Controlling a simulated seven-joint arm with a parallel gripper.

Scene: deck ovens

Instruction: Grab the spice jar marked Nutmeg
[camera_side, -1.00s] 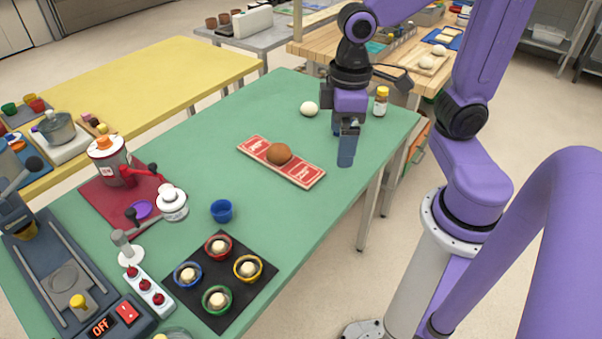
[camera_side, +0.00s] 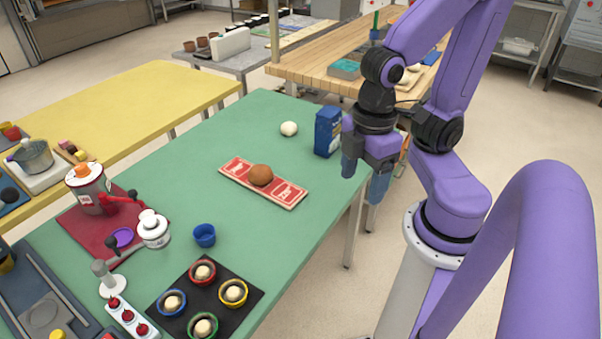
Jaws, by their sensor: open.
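I see no spice jar and no Nutmeg label now; the spot where a yellow-capped jar stood at the table's far right corner is covered by my gripper. My gripper (camera_side: 366,174) hangs at the right edge of the green table (camera_side: 165,180), fingers pointing down and spread apart. One finger is in front of the table edge, to the right of a blue box (camera_side: 328,130), and the other is farther right. I see nothing held between them.
A white ball (camera_side: 289,129) lies left of the blue box. A red board (camera_side: 235,171) with a brown ball (camera_side: 261,175) lies nearer. A blue cup (camera_side: 204,236) and a black mat (camera_side: 202,295) with several ringed cups are in front. The green table's middle is mostly clear.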

